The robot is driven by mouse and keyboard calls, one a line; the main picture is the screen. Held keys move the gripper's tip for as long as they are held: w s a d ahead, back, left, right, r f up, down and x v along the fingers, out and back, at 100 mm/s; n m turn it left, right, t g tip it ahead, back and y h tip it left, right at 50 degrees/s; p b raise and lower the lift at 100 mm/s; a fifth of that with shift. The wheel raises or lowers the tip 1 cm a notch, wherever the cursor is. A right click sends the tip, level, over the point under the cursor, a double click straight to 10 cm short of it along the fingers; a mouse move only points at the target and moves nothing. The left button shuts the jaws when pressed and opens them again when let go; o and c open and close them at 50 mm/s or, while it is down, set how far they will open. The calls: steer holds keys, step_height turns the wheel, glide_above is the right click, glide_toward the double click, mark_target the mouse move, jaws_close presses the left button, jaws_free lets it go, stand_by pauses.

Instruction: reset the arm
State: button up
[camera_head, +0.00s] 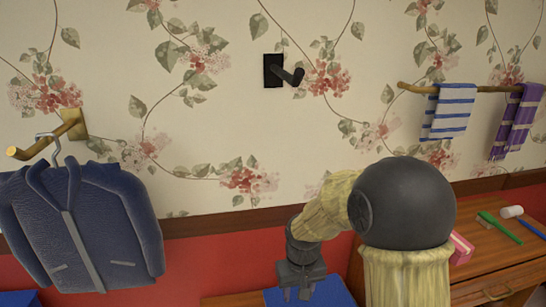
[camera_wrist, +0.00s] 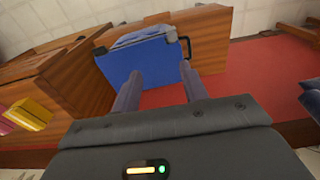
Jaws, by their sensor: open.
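My gripper (camera_head: 303,292) shows low in the head view, at the end of my bent arm, pointing down. In the wrist view my gripper (camera_wrist: 158,82) has its two fingers apart, with nothing between the tips. Beyond the fingers is a blue case-like object (camera_wrist: 145,62) with a dark handle at its right. Part of a blue surface (camera_head: 330,293) shows behind my gripper in the head view. I cannot tell the exact gap between the fingers and the blue object.
A blue jacket (camera_head: 85,225) hangs from a brass hook (camera_head: 62,137) at left. A black wall hook (camera_head: 274,71) is bare. Striped towels (camera_head: 449,110) hang on a rail at right. A wooden desk (camera_head: 490,262) holds a green brush-like item (camera_head: 500,227) and a pink box (camera_head: 461,248).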

steer(key=s+d+r+m+t+p, duration=0.2)
steer(key=s+d+r+p, duration=0.4)
steer(key=s+d+r, duration=0.3)
step_height(320, 180, up, 2)
steer(key=s, duration=0.3)
steer(key=shift+p, duration=0.3)
steer(key=shift+r, duration=0.1)
